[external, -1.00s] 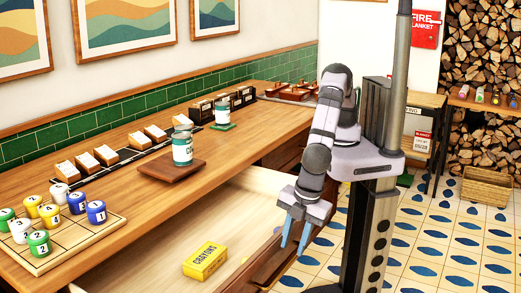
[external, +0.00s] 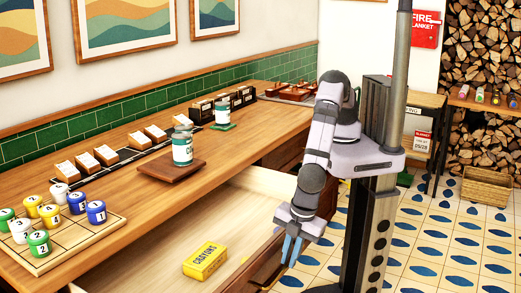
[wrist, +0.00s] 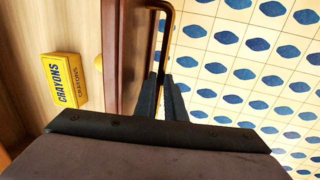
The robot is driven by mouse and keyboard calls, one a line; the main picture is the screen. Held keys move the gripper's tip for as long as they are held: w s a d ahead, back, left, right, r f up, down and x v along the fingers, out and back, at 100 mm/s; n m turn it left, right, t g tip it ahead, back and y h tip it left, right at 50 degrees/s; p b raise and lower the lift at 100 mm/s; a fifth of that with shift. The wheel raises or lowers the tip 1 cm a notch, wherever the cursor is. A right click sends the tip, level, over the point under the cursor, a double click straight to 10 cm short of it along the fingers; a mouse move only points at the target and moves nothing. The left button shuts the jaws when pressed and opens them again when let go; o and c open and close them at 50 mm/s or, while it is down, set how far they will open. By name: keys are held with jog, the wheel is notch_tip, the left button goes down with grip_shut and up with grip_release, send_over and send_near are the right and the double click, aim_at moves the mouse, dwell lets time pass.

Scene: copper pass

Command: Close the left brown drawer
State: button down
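The brown drawer (external: 262,266) under the counter is pulled out, with its pale interior showing. In the wrist view its brown front (wrist: 123,60) runs top to bottom, with a brass bar handle (wrist: 163,45) on the outer side. My gripper (external: 291,250) points down just outside the drawer front. In the wrist view the two dark fingers (wrist: 162,80) have a narrow gap between them, and the handle lies in line with that gap. Whether the fingers touch the handle or the front is unclear. A yellow crayons box (external: 205,261) lies inside the drawer; it also shows in the wrist view (wrist: 65,80).
The wooden counter (external: 110,235) above carries a board of numbered cups (external: 75,238), a green-and-white can (external: 182,148) on a brown board, and several small boxes. Patterned floor tiles (external: 420,255) are open to the right. A wooden crate (external: 485,188) stands by the firewood.

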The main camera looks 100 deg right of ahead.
jog(key=w+d, duration=2)
jog(key=shift+r, duration=0.1)
jog(key=c, duration=2)
grip_release()
jog(key=shift+o, duration=0.9)
notch_tip(320, 180, up, 7)
jog(key=s+a+b, duration=0.1)
jog(key=b, duration=0.1)
